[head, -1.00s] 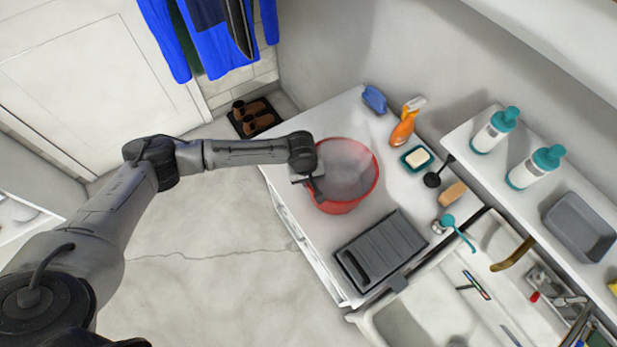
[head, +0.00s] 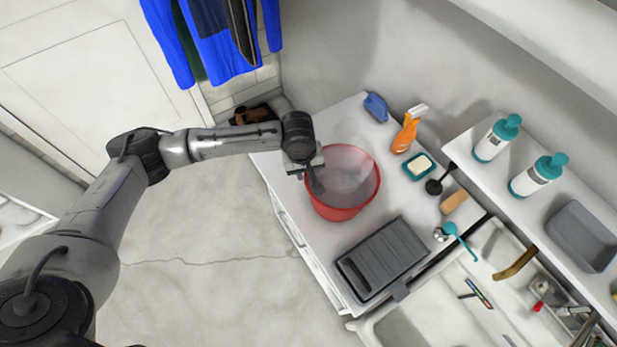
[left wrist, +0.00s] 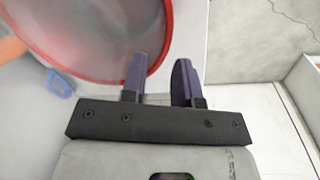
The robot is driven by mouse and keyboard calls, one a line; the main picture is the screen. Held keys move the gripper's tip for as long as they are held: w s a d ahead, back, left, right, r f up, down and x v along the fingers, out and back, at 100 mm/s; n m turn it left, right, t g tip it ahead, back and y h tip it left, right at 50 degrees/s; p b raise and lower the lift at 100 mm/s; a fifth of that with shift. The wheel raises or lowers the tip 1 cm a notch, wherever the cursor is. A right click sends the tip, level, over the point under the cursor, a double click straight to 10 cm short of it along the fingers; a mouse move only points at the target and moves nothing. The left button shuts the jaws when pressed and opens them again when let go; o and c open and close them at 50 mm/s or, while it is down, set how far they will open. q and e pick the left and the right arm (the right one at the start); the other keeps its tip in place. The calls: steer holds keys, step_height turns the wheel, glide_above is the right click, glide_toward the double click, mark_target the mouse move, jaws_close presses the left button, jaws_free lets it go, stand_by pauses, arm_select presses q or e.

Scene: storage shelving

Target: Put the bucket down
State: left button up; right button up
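The red bucket (head: 345,212) stands upright on the white counter beside the wall, and its pale inside shows. My left gripper (head: 312,182) is at the bucket's left rim. In the left wrist view the two dark fingers (left wrist: 160,80) are apart, with a clear gap between them. The bucket's red rim (left wrist: 165,35) runs down to the left finger, and the right finger stands clear of it. The bucket's underside is hidden. My right gripper is not in view.
On the white counter (head: 300,222) are a grey drying rack (head: 382,258), an orange spray bottle (head: 407,133), a blue brush (head: 376,107) and a soap dish (head: 418,166). A sink (head: 440,300) is at the lower right. A shelf with two white bottles is at the right.

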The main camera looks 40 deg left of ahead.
arm_select(q)
steer(key=s+d+f+m+t+h, duration=0.2)
steer(key=s+d+f+m+h, duration=0.15)
steer(key=s+d+m, duration=0.75)
steer(key=s+a+f+y, duration=0.1)
steer(key=s+a, duration=0.3)
steer(key=s, duration=0.4)
steer(key=s+a+f+y, duration=0.2)
steer(key=s+a+y, duration=0.1)
steer(key=s, duration=0.6)
steer(key=shift+a+t, duration=0.4)
steer(key=shift+a, duration=0.25)
steer(key=shift+r, duration=0.1)
step_height(320, 180, up, 11)
steer(key=p, duration=1)
steer(key=shift+p, duration=0.3)
